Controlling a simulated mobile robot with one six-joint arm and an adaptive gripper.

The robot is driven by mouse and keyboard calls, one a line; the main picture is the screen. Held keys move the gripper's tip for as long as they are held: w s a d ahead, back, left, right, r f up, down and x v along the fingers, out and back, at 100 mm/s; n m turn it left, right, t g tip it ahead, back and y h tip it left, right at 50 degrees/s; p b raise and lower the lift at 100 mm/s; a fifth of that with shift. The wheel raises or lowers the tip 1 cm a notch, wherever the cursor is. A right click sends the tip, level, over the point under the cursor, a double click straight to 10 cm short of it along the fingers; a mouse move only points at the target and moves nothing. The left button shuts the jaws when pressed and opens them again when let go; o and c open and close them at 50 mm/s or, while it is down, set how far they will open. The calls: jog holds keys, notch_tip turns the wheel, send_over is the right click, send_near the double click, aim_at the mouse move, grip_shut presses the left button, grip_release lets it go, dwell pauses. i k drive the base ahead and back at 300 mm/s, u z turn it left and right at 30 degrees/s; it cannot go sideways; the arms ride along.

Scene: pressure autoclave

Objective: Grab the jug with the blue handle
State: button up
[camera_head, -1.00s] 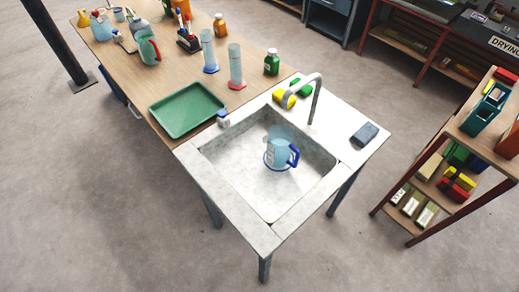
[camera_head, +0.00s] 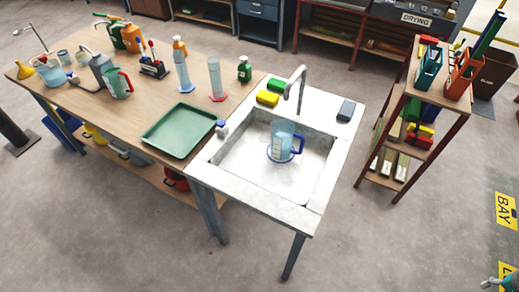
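The jug with the blue handle (camera_head: 282,144) stands upright in the sink basin (camera_head: 262,178). It is clear and bluish, with a blue base ring, and its handle points right. A second jug, with a red handle (camera_head: 117,84) and green body, stands on the wooden table to the left. A small dark and grey part at the bottom right corner may be the tip of my gripper (camera_head: 499,281). It is far from the jug and mostly cut off, so its opening is hidden.
The tap (camera_head: 299,88) curves over the basin's back rim, beside yellow and green sponges. A dark block (camera_head: 346,110) lies on the right rim. A green tray (camera_head: 179,131) is left of the sink. A loaded shelf (camera_head: 412,120) stands right; floor in front is clear.

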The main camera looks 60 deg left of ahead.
aim_at(283, 133)
jog(key=k, duration=1.25)
jog(key=u, duration=2.1)
jog(key=i, duration=0.95)
jog(key=u, duration=0.1)
